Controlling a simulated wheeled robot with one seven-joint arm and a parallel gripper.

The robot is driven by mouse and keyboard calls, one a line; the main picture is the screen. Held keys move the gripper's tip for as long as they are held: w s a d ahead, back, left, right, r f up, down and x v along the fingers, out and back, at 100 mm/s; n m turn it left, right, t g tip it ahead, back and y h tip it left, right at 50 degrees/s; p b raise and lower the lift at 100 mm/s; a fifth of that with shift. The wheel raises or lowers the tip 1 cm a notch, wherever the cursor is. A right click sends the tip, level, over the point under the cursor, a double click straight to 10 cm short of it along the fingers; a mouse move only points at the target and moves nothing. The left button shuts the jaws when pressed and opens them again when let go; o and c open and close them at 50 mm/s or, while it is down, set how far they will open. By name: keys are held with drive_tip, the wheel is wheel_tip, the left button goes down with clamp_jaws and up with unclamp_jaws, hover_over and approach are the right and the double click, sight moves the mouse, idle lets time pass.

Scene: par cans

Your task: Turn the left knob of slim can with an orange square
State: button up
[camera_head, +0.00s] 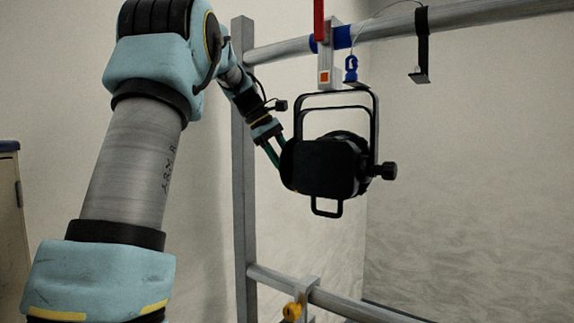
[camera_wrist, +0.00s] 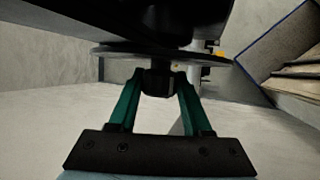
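The black slim can (camera_head: 328,167) hangs from the upper rail in its yoke (camera_head: 375,120). An orange square (camera_head: 324,77) is on the pale clamp above it. Its right knob (camera_head: 383,170) sticks out to the right. My gripper (camera_head: 276,155) is at the can's left side, its green fingers reaching down to it. In the wrist view my gripper (camera_wrist: 160,85) has one finger on each side of the black left knob (camera_wrist: 158,84), with almost no gap showing. In the head view the left knob is hidden by the fingers and the can.
The can hangs on the upper rail (camera_head: 470,18), beside an upright post (camera_head: 243,170). A black hook (camera_head: 421,45) and a blue clip (camera_head: 351,70) are near the clamp. A lower rail (camera_head: 340,303) carries a clamp with a yellow knob (camera_head: 292,311). Free space lies below the can.

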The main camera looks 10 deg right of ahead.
drive_tip(key=o, duration=0.4)
drive_tip(key=b+v, duration=0.1)
drive_tip(key=v, duration=0.9)
drive_tip(key=shift+a+r, duration=0.2)
drive_tip(key=shift+r, duration=0.15)
drive_tip(key=s+a+f+m+t+y+b, duration=0.15)
drive_tip(key=a+f, duration=0.25)
drive_tip(key=f, duration=0.7)
drive_tip(key=s+a+f+m+y+b, duration=0.1)
drive_tip(key=s+a+f+y, duration=0.15)
drive_tip(key=f, duration=0.95)
drive_tip(key=s+a+f+m, duration=0.2)
drive_tip(key=s+a+f, duration=0.1)
drive_tip(key=s+f, duration=0.3)
drive_tip(key=s+a+f+m+y+b, duration=0.1)
drive_tip(key=s+a+f+m, duration=0.1)
drive_tip(key=s+f, duration=0.4)
drive_tip(key=s+a+f+m+y+b, duration=0.1)
drive_tip(key=s+a+f+m, duration=0.1)
drive_tip(key=s+a+f, duration=0.2)
drive_tip(key=shift+s+f+m+t, duration=0.25)
drive_tip(key=shift+s+f, duration=1.1)
drive_tip(key=shift+f, duration=0.3)
